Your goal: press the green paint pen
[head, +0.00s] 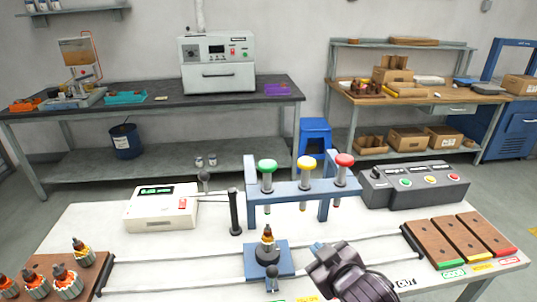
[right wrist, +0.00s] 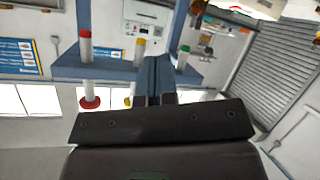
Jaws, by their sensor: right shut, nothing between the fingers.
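The green paint pen (head: 267,166) stands upright in the left place of the blue rack (head: 290,190), with its round green knob on top. The yellow paint pen (head: 304,163) and the red paint pen (head: 344,161) stand to its right in the same rack. My right gripper (head: 318,250) is in front of the rack, low and to the right of the green pen, touching no pen. It is shut and empty. In the right wrist view the closed fingertips (right wrist: 155,100) show before the rack, with the green pen (right wrist: 183,55) on the right. My left gripper is not in view.
An armature (head: 267,236) sits in a blue fixture (head: 268,260) below the rack, just left of my right gripper. A white device (head: 162,208) stands left, a dark button box (head: 415,186) right. Wooden trays (head: 462,243) lie at the right; several armatures (head: 64,276) stand at the left.

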